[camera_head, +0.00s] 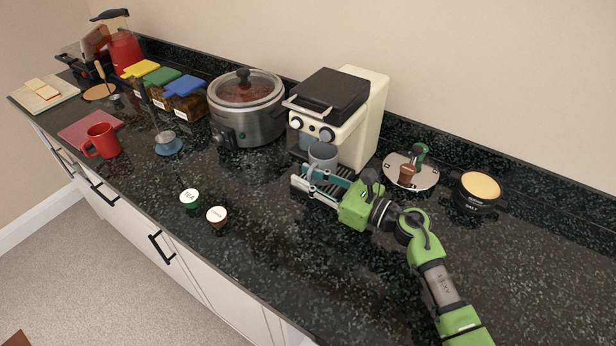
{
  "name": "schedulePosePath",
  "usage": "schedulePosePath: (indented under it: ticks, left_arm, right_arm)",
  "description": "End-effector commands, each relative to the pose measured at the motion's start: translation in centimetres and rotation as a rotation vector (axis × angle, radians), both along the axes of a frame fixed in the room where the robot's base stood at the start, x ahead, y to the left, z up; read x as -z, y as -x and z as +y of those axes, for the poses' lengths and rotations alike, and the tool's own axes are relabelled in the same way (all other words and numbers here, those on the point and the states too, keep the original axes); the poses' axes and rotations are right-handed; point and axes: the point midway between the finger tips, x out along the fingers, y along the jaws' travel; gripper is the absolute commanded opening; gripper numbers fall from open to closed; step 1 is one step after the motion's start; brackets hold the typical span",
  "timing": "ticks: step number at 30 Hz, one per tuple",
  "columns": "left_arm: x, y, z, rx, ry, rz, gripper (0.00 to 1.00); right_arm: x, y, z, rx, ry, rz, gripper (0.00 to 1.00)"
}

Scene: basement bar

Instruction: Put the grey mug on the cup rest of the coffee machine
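The grey mug (322,154) stands upright at the front of the cream and black coffee machine (357,125), above its slatted cup rest (325,183). The mug appears to be on the rest, but its base is partly hidden by a finger of my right gripper (317,182). That gripper reaches in from the right, low over the rest. Its two fingers are spread, with slats showing between them. The upper finger passes close in front of the mug; I cannot tell whether it touches. My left gripper is not in view.
A slow cooker (247,110) stands close left of the machine. A round plate (411,172) with small items and a salt tin (478,190) are to the right. A red mug (102,141) and two small round containers (217,215) are left. The front right counter is clear.

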Motion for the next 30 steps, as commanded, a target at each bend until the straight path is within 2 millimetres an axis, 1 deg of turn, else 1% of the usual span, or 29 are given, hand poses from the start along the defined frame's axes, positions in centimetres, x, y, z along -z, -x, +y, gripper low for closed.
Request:
schedulePosePath:
  ticks: [5, 12, 16, 21, 30]
  left_arm:
    - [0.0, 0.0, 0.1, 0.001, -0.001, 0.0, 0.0]
    - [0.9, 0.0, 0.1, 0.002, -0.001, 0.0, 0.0]
    - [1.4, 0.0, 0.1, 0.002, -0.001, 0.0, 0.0]
    - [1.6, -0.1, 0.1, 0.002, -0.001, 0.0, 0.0]
    - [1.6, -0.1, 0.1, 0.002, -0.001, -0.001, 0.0]
  right_arm:
    - [0.1, 1.7, -2.6, 0.001, 0.004, 0.001, 0.23]
    - [0.3, 4.6, -7.0, 0.002, 0.004, 0.001, 0.23]
    - [0.2, 5.8, -8.7, 0.001, 0.002, 0.0, 0.23]
    - [0.0, 6.6, -9.8, -0.001, 0.001, -0.001, 0.23]
    - [-0.1, 6.7, -10.0, 0.0, 0.0, 0.0, 0.23]
